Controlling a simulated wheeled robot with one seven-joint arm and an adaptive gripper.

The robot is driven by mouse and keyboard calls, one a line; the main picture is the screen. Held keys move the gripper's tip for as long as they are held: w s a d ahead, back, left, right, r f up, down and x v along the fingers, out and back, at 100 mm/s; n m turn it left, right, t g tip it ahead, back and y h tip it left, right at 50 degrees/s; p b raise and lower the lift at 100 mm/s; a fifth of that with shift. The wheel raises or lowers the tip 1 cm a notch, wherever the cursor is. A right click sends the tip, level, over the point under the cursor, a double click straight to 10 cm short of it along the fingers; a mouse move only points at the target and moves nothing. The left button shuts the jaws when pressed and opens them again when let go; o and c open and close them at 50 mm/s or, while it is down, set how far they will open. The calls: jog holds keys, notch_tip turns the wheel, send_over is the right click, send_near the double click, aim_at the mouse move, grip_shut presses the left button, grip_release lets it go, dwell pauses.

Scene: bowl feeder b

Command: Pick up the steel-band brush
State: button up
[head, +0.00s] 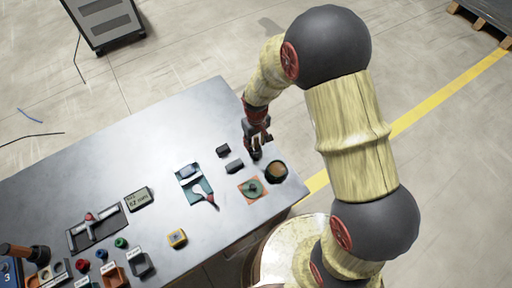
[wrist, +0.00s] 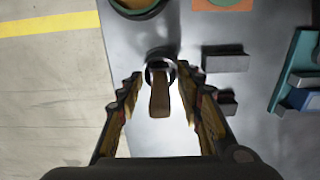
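The steel-band brush (wrist: 160,98) shows in the wrist view with a brown wooden handle, a shiny metal band and a dark end. It lies between the two fingers of my gripper (wrist: 161,100), with a gap on each side. The fingers are spread wide and do not appear to touch it. In the head view, my gripper (head: 258,140) is low over the far right part of the metal table (head: 120,150). The brush is mostly hidden by the gripper there. I cannot tell how high the fingertips are above the table.
Two dark blocks (head: 234,166) lie close beside the gripper. A round bowl (head: 277,171) and an orange mat with a green round part (head: 251,189) are nearby. A teal tray (head: 204,187) stands further left. The table edge is close on the gripper's other side.

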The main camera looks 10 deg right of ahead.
jog(key=c, duration=0.4)
grip_shut()
